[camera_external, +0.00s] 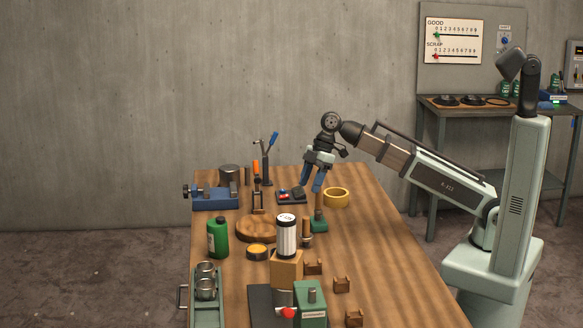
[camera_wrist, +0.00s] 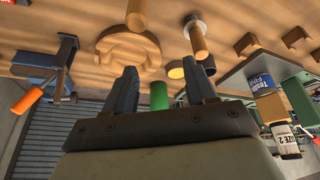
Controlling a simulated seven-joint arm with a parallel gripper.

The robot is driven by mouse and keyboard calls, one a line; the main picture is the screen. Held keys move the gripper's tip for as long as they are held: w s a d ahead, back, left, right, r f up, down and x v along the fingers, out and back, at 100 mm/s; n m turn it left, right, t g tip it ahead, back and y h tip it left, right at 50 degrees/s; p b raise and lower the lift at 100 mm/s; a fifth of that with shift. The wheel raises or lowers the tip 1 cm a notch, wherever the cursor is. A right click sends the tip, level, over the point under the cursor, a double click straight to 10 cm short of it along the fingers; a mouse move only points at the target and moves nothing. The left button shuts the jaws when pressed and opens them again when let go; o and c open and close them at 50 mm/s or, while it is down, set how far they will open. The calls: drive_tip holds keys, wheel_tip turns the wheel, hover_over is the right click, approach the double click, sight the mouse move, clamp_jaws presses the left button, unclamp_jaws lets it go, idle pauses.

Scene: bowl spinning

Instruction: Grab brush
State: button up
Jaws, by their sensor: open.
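My gripper (camera_external: 311,186) is open and empty above the far half of the wooden bench, with its blue fingers pointing down. It also shows in the wrist view (camera_wrist: 160,76), with a gap between the fingers. No thing is clearly recognisable as the brush. A tool stand (camera_external: 265,170) with upright handles, one of them blue (camera_external: 272,141), stands left of my gripper. An upright orange handle (camera_external: 257,168) is near it. I cannot tell whether any of these is the brush.
A round wooden piece (camera_external: 256,230), a green bottle (camera_external: 218,238) and a white-and-black cylinder (camera_external: 286,236) on a wooden block stand nearer. A blue vise (camera_external: 215,199) is at left. The bench's right side is mostly clear.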

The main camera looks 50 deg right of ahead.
drive_tip(key=s+a+n, duration=0.1)
drive_tip(key=s+a, duration=0.2)
drive_tip(key=s, duration=0.2)
drive_tip(key=g, duration=0.1)
approach(304, 231)
drive_tip(key=shift+d+x, duration=0.25)
drive_tip(key=shift+x, duration=4.25)
drive_tip(key=shift+w+a+r, duration=0.15)
drive_tip(key=shift+a, duration=0.05)
drive_tip(key=shift+c, duration=0.2)
clamp_jaws()
